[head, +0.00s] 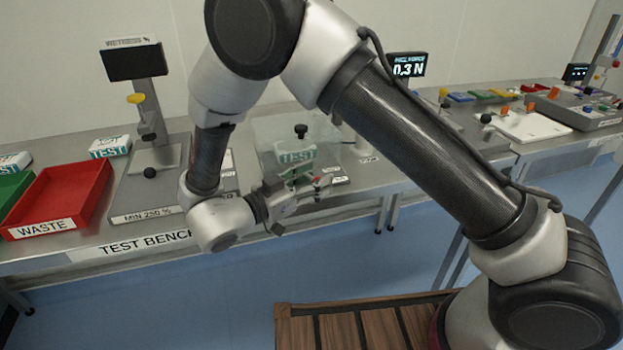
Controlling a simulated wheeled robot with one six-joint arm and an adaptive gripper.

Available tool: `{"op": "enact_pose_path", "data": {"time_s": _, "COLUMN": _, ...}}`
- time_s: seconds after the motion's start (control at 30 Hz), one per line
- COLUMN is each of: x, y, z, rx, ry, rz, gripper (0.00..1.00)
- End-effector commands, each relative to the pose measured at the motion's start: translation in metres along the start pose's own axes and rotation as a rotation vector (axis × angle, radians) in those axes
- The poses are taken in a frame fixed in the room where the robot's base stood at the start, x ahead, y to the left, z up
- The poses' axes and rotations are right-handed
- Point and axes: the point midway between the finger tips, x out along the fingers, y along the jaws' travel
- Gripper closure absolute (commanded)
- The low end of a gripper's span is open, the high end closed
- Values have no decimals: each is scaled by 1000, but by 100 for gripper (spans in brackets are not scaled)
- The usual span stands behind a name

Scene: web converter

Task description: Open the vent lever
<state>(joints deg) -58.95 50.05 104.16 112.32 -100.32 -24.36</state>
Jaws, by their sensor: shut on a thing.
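My gripper (318,190) is at the front of a clear-lidded chamber (335,150) on the test bench. It is shut on a small part at the chamber's front that looks like the vent lever. A little red (323,181) shows at the fingertips. The fingers hide most of the part, and its angle cannot be told. A white and green TEST pack (295,157) sits inside the chamber. A black knob (300,131) stands on top of the lid.
A red WASTE tray (62,192) and a tester with a dark screen (135,62) stand to the left. A display reading 0.3 N (407,67) is behind my arm. A second bench (560,140) is at the right. Blue floor lies open in front.

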Motion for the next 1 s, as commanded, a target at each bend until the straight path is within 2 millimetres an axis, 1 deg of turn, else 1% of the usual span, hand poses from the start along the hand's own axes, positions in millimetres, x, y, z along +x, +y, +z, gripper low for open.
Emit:
{"op": "enact_pose_path", "data": {"time_s": 0.03, "x": -1, "y": -10, "z": -2, "rx": 15, "ry": -5, "rz": -20, "gripper": 90}}
{"op": "enact_pose_path", "data": {"time_s": 0.43, "x": 0, "y": -9, "z": -2, "rx": 17, "ry": -5, "rz": -14, "gripper": 90}}
{"op": "enact_pose_path", "data": {"time_s": 0.47, "x": 0, "y": -9, "z": -2, "rx": 17, "ry": -5, "rz": -14, "gripper": 44}}
{"op": "enact_pose_path", "data": {"time_s": 0.6, "x": 0, "y": -10, "z": -2, "rx": 17, "ry": -5, "rz": -14, "gripper": 18}}
{"op": "enact_pose_path", "data": {"time_s": 0.67, "x": 0, "y": -10, "z": -2, "rx": 18, "ry": -5, "rz": -15, "gripper": 7}}
{"op": "enact_pose_path", "data": {"time_s": 1.0, "x": 0, "y": -7, "z": -2, "rx": 13, "ry": 0, "rz": -9, "gripper": 7}}
